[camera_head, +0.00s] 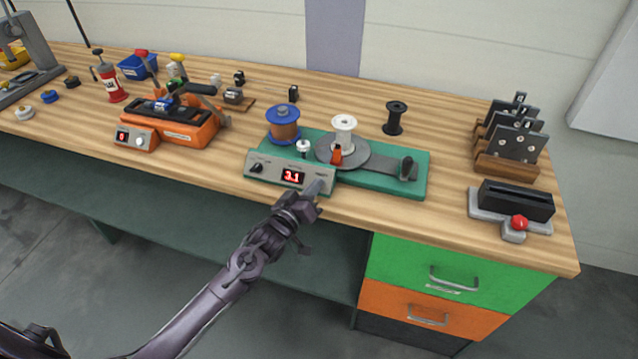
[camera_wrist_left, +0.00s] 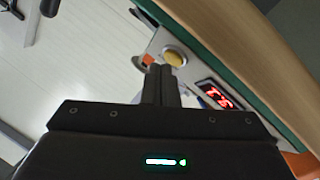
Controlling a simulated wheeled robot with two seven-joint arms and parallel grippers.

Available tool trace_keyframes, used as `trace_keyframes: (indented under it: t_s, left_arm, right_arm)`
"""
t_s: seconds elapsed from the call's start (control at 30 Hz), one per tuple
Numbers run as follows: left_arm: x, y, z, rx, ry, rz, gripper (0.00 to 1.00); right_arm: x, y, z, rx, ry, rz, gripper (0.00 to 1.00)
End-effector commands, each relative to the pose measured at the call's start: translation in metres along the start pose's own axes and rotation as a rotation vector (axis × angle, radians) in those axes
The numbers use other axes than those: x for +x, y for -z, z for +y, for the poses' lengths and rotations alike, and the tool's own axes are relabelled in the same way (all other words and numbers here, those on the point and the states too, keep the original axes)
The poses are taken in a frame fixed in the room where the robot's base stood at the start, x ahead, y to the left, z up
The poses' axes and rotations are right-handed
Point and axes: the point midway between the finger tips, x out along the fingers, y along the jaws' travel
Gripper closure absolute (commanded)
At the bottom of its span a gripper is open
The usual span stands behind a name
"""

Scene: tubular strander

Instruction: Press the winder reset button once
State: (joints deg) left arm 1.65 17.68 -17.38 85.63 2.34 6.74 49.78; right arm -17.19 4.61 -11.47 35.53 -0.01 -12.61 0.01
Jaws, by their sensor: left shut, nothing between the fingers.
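The winder (camera_head: 385,180) is a green base on the bench with a grey front panel (camera_head: 262,178). Its red display (camera_head: 293,177) reads 3.1 and also shows in the left wrist view (camera_wrist_left: 215,96). A round yellow button (camera_wrist_left: 175,58) sits on the panel in the left wrist view. In the head view my gripper covers that end of the panel. My left gripper (camera_head: 320,187) is shut and empty at the panel's right end. Its fingertips (camera_wrist_left: 161,70) appear right beside the yellow button; I cannot tell whether they touch it. My right gripper is not in view.
A blue-and-copper spool (camera_head: 283,124), a white spool (camera_head: 344,130) and a small orange part (camera_head: 337,155) stand on the winder. An orange machine (camera_head: 170,125) stands to the left. A black-and-grey device with a red knob (camera_head: 519,222) is at the right.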

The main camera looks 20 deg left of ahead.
Motion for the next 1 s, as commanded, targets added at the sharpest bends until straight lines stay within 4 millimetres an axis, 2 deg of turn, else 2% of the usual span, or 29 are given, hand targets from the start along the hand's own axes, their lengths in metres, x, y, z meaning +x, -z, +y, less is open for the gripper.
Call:
trace_keyframes:
  t_s: [1.0]
  left_arm:
    - [0.0049, -0.0034, -0.0037, 0.0, 0.001, -0.001, 1.0]
  right_arm:
    - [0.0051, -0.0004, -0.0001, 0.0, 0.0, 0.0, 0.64]
